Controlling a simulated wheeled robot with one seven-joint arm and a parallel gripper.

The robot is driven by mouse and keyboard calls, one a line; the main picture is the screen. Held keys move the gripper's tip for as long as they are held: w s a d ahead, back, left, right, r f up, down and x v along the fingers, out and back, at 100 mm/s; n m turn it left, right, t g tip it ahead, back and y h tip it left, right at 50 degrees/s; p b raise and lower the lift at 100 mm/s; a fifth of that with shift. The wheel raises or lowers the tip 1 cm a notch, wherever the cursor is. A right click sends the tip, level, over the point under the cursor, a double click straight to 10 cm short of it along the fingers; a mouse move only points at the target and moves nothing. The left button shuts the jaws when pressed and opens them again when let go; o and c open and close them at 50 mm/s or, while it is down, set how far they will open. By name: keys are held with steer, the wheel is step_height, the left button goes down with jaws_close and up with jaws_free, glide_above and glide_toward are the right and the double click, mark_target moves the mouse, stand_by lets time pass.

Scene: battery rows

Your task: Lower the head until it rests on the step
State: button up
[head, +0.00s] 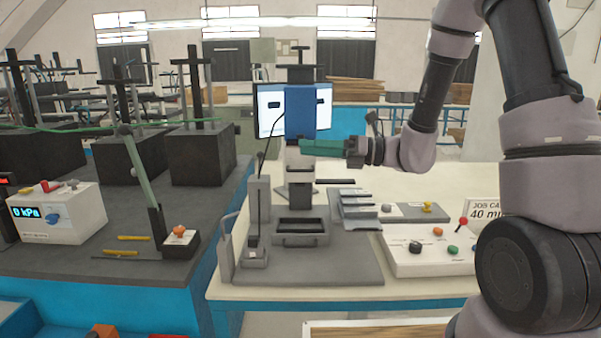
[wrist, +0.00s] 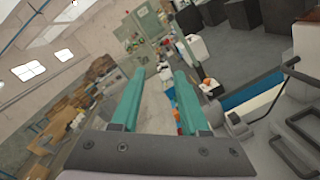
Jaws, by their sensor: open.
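A bench press stands on a grey base plate (head: 330,266), with a blue upper housing (head: 300,112). Below the housing is a pale grey block (head: 296,160), which looks like the head; it is raised, with a dark post (head: 300,196) under it. A row of grey stepped blocks (head: 356,204) lies right of the press; I cannot tell which one is the step. My gripper (head: 303,147) is level in front of the head, its green fingers pointing left and partly hiding the head. In the wrist view my gripper (wrist: 158,76) has its fingers apart with nothing between them.
A shallow grey tray with a handle (head: 300,238) sits at the press front. A lever stand (head: 256,225) is on its left. A white control panel (head: 405,262) with coloured knobs and a red-topped lever (head: 462,222) is on the right. A blue bench (head: 130,290) stands left.

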steer(key=w+d+f+m+t, duration=0.1)
steer(key=w+f+m+t, duration=0.45)
steer(key=m, duration=0.25)
steer(key=m+t+h, duration=0.4)
steer(key=m+t, duration=0.2)
steer(key=m, duration=0.3)
glide_toward(300, 171)
steer(key=x, duration=1)
steer(key=shift+w+f, duration=0.1)
steer(key=shift+w, duration=0.2)
jaws_close()
